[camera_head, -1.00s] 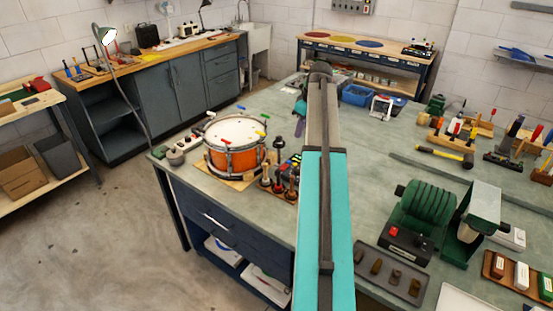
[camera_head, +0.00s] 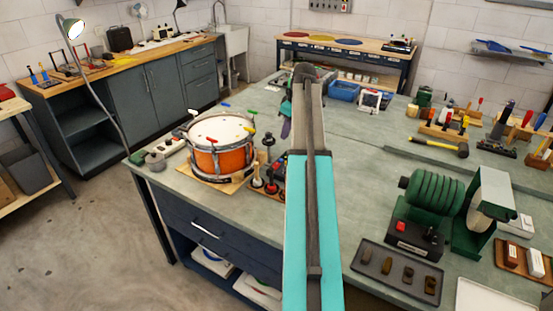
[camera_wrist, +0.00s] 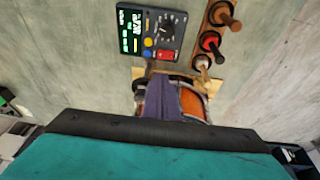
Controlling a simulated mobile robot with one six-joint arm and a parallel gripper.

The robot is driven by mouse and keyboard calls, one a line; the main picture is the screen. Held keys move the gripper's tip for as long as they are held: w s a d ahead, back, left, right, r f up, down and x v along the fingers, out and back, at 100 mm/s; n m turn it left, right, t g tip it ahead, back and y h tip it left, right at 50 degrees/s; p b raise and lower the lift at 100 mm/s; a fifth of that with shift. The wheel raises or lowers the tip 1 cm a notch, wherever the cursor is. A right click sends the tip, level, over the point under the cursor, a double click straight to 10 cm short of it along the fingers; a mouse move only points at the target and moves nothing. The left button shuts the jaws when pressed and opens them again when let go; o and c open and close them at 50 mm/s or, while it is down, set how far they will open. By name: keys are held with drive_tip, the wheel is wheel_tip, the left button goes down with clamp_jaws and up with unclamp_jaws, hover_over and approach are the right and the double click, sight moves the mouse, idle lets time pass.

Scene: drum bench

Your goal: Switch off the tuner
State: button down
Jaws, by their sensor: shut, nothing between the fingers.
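The tuner (camera_wrist: 149,32) is a dark box at the top of the wrist view. Its display (camera_wrist: 131,32) is lit green. It has a dial, a yellow and a blue button, and a red switch (camera_wrist: 166,55) at its near edge. In the head view the tuner (camera_head: 281,169) is mostly hidden behind my arm, beside the drum. My gripper (camera_wrist: 161,92), purple-grey, is shut and empty, appearing below the tuner in the wrist picture. No contact with the tuner shows. In the head view the gripper (camera_head: 286,128) hangs left of my arm.
The orange drum (camera_head: 222,161) stands left of the tuner; part of it shows behind my gripper. A rack of mallets (camera_wrist: 210,42) stands close beside the tuner. The green machine (camera_head: 435,200) and a dark tray (camera_head: 398,273) are to the right. The bench middle is largely clear.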

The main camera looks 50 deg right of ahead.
drive_tip(key=shift+w+a, duration=0.15)
drive_tip(key=shift+a, duration=0.1)
drive_tip(key=p, duration=0.3)
hover_over(276, 164)
drive_tip(key=s, duration=0.1)
wheel_tip(276, 164, down, 10)
drive_tip(key=shift+a+r, duration=0.1)
drive_tip(key=shift+r, duration=0.15)
drive_tip(key=shift+d+f+p, duration=0.15)
drive_tip(key=shift+f+p, duration=0.25)
drive_tip(key=shift+f, duration=0.65)
drive_tip(key=shift+d+f+p, duration=0.1)
drive_tip(key=shift+f+p, duration=0.3)
drive_tip(key=shift+f, duration=0.6)
